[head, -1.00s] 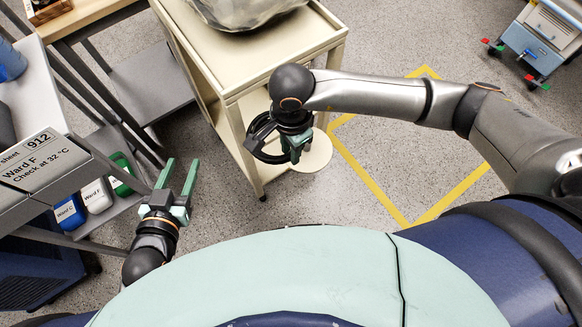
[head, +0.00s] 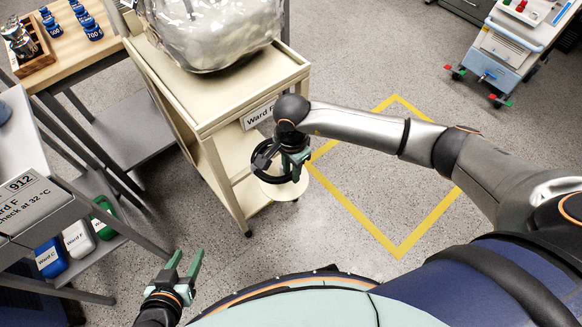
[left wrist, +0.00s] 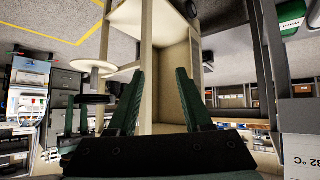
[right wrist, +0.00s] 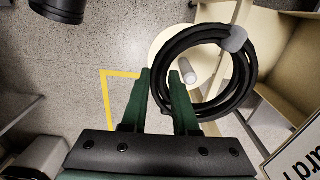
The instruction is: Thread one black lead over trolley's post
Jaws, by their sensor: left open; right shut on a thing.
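The cream trolley (head: 222,100) carries a "Ward F" label. At its side is a low round plate (head: 283,190); in the right wrist view a short pale post (right wrist: 188,70) stands over the plate (right wrist: 163,48). My right gripper (head: 295,165) is shut on a coiled black lead (head: 262,165). In the right wrist view the coil (right wrist: 248,75) has a grey tie, and the post shows through its opening; whether the coil is around it or above it I cannot tell. My left gripper (head: 186,268) is open and empty, apart from the trolley.
A clear bag (head: 210,35) lies on the trolley top. A grey shelf unit with bottles (head: 78,238) stands left, and a wooden table with blue weights (head: 88,25) at top left. A blue-grey cart (head: 510,45) is far right. Floor inside the yellow outline (head: 385,170) is clear.

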